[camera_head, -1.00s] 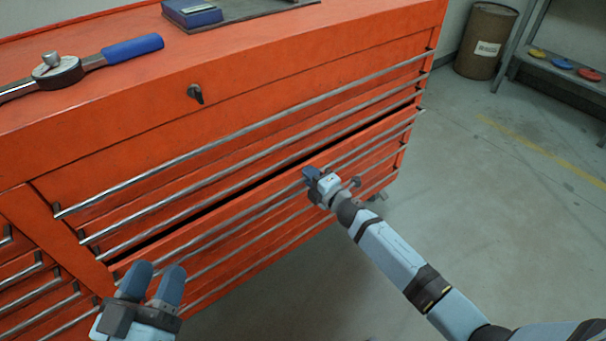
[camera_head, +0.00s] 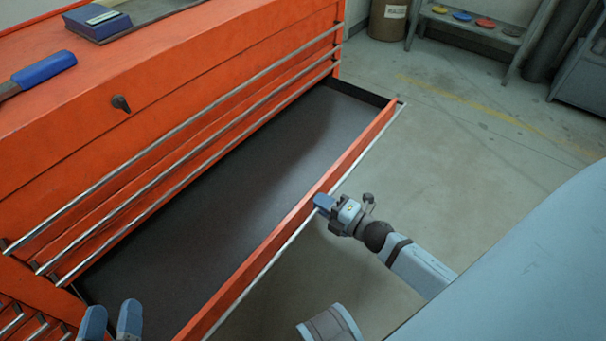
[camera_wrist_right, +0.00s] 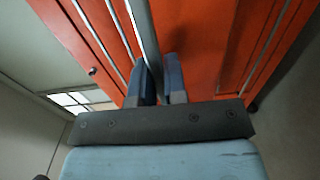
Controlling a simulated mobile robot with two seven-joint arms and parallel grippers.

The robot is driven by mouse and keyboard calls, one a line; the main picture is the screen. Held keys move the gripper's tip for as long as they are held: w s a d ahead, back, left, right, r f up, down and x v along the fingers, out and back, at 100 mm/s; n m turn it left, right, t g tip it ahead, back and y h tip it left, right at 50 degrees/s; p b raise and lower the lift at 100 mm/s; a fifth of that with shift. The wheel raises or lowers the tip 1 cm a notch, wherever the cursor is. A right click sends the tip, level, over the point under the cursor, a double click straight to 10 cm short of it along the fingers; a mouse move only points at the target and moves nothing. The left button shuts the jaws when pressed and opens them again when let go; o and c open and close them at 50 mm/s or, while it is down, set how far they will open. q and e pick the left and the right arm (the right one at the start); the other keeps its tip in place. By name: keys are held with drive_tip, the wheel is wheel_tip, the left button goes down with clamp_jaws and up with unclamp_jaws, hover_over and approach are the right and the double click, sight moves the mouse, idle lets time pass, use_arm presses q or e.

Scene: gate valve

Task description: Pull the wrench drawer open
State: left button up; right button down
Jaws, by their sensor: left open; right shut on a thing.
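The wrench drawer (camera_head: 262,165) is pulled far out of the orange tool cabinet (camera_head: 190,60). Its dark lined bottom shows, and the visible part looks empty. A long metal handle bar (camera_head: 268,262) runs along its orange front. My right gripper (camera_head: 325,203) is shut on this bar, near the middle of the drawer front. In the right wrist view, the bar (camera_wrist_right: 146,35) passes between the two blue fingers (camera_wrist_right: 158,80). My left gripper (camera_head: 111,318) is open and empty at the bottom left, near the drawer's near end, with only its fingertips showing.
Closed drawers with metal bars lie above the open one. A blue-handled tool (camera_head: 42,70) and a blue box (camera_head: 97,22) lie on the cabinet top. A brown barrel (camera_head: 388,18) and a shelf (camera_head: 480,30) stand at the back.

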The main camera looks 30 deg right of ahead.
use_arm(q)
drive_tip(key=shift+f, duration=0.2)
use_arm(e)
drive_tip(key=shift+v, duration=0.95)
use_arm(q)
drive_tip(key=shift+a, duration=0.1)
use_arm(e)
drive_tip(key=c, duration=1.2)
unclamp_jaws()
drive_tip(key=shift+o, duration=0.2)
use_arm(q)
drive_tip(key=f, duration=0.1)
drive_tip(key=a+f+g+y+p, duration=0.1)
drive_tip(key=s+f+g+p, duration=0.1)
drive_tip(key=f, duration=0.1)
drive_tip(key=shift+a+y, duration=0.35)
drive_tip(key=shift+y, duration=0.05)
use_arm(e)
drive_tip(key=v, duration=1.3)
drive_tip(key=shift+s, duration=0.35)
use_arm(q)
drive_tip(key=shift+w+d+r, duration=0.1)
drive_tip(key=shift+r, duration=0.05)
use_arm(e)
drive_tip(key=shift+d, duration=0.1)
